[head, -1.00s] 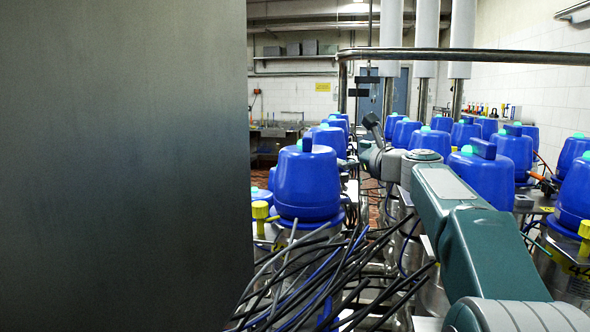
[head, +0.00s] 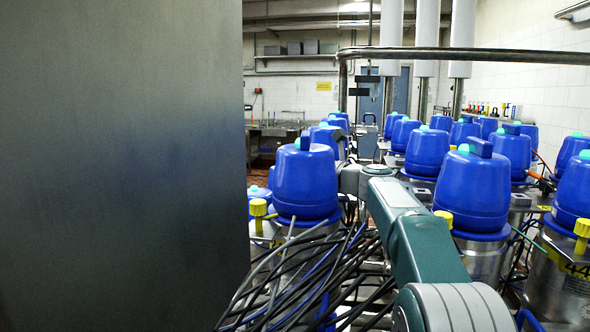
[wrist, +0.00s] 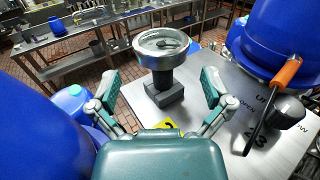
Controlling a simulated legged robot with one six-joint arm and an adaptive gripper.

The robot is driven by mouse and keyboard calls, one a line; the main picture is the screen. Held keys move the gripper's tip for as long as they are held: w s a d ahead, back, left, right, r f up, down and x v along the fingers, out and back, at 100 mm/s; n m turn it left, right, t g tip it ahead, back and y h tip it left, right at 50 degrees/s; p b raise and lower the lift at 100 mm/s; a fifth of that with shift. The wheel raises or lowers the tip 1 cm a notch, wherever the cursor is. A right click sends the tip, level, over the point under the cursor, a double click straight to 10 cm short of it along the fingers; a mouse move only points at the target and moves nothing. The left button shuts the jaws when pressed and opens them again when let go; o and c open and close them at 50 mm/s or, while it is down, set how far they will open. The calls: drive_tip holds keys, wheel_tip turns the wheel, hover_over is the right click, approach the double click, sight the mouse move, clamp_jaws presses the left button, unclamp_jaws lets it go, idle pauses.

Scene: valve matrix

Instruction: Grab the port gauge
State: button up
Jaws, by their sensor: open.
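The port gauge (wrist: 162,46) shows in the wrist view as a round metal-rimmed dial on a dark stem, with a dark block at its foot on a metal plate (wrist: 226,115). My gripper (wrist: 159,90) is open, with one green-padded finger to the left of the stem and one to the right. There is a gap between each finger and the stem, and nothing is held. In the head view, my gripper is hidden behind a blue valve cap, and I cannot make out the gauge.
A large blue cap with an orange-handled lever (wrist: 287,72) stands close on the right in the wrist view. Another blue body (wrist: 40,125) is close on the left. In the head view, black cables (head: 310,280) hang below my arm, and a grey panel (head: 120,165) blocks the left side.

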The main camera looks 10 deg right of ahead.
drive_tip(key=shift+x, duration=2.2)
drive_tip(key=shift+d, duration=0.1)
drive_tip(key=c, duration=1)
drive_tip(key=shift+o, duration=0.2)
drive_tip(key=shift+r, duration=0.1)
